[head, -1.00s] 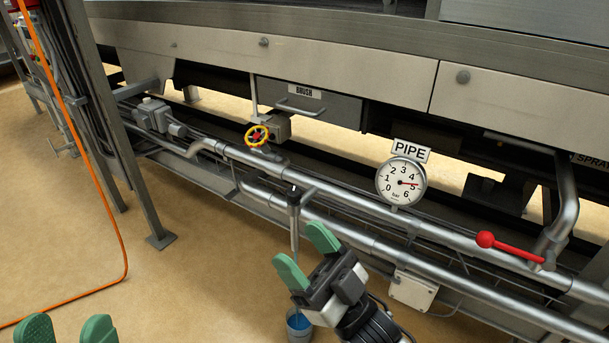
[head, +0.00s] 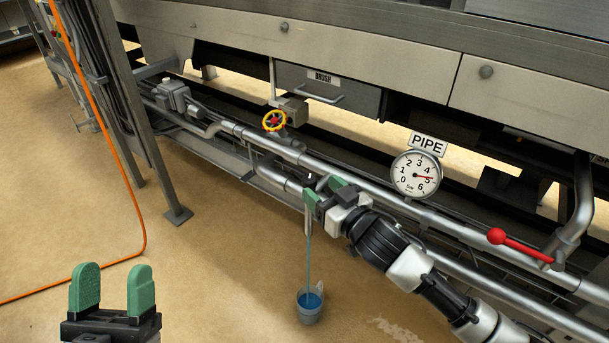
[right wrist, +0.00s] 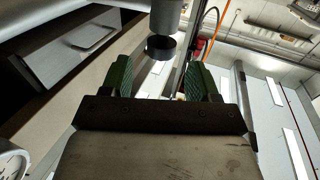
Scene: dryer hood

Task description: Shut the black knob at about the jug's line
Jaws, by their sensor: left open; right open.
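My right gripper (head: 325,193) is open at the tap on the lower pipe, its green fingers hiding most of the tap top in the head view. In the right wrist view a round black part (right wrist: 160,47), seemingly the black knob, shows beyond and between the open fingers (right wrist: 160,78); I cannot tell whether they touch it. Below the tap's grey spout (head: 308,222), a thin blue stream (head: 308,265) falls into the grey jug (head: 310,312), which holds blue liquid on the floor. My left gripper (head: 113,287) is open and empty at the lower left.
A PIPE gauge (head: 416,174) reads about 5, and a red lever (head: 515,243) is to the right. An orange hose (head: 139,225) runs down at left. The floor around the jug is clear.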

